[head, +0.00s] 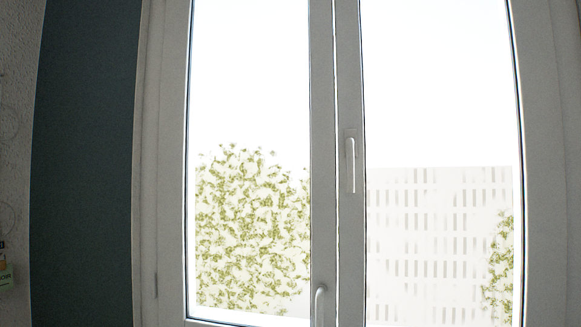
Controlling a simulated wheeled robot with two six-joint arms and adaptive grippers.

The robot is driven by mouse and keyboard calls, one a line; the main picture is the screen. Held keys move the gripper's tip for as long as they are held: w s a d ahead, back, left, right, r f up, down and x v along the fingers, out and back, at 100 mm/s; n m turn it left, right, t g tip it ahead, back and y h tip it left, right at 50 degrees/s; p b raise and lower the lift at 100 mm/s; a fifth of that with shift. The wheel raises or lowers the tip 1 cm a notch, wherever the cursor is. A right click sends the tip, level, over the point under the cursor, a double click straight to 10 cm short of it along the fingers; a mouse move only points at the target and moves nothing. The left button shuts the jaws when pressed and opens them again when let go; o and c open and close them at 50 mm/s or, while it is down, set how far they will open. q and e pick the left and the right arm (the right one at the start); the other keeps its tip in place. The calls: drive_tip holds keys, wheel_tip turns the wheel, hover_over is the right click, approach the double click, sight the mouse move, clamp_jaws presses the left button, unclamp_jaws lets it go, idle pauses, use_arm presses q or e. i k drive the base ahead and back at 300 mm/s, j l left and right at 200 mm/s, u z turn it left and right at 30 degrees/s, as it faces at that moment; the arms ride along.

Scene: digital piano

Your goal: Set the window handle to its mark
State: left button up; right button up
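A white window handle (352,170) sits on the right sash's frame near the middle of the window, with its lever hanging straight down. A second white handle (319,302) with a curved top sits lower, on the left sash's frame, and runs down toward the bottom edge of the picture. I cannot make out a mark near either handle. Neither of my grippers shows in the head view, so I cannot tell where they are relative to the handles.
The white two-sash window (324,100) fills most of the view and looks closed. Green foliage and a pale building show through the glass. A dark teal panel (85,160) stands to the left. A small greenish item (6,276) is cut off at the left edge.

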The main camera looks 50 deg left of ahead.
sight(350, 143)
drive_tip(key=u, duration=1.3)
drive_tip(key=k+j, duration=0.05)
drive_tip(key=j, duration=0.05)
